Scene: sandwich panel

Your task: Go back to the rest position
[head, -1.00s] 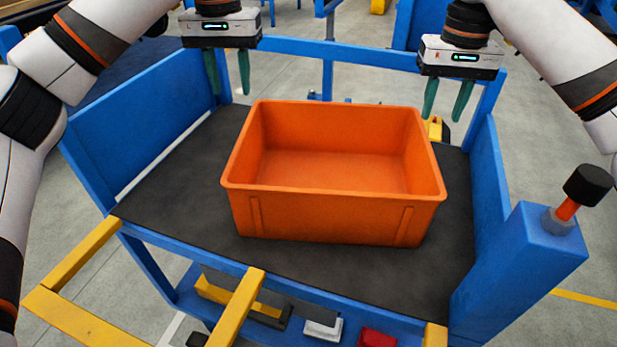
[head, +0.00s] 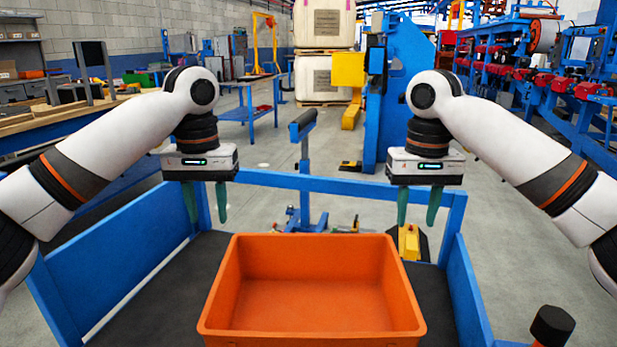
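My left gripper (head: 206,203) hangs with its green fingers pointing down, above the back left of the cart and apart from the crate. Its fingers stand apart with nothing between them. My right gripper (head: 417,207) hangs at about the same height above the back right of the cart. Its fingers are also apart and empty. Both arms are bent, with the elbows out to the sides.
An orange crate (head: 234,292) sits on the dark surface of a blue-sided cart (head: 466,300); its visible inside is empty. A wooden workbench (head: 60,120) stands at the left. Machinery (head: 540,80) fills the back right. Open grey floor (head: 345,165) lies behind the cart.

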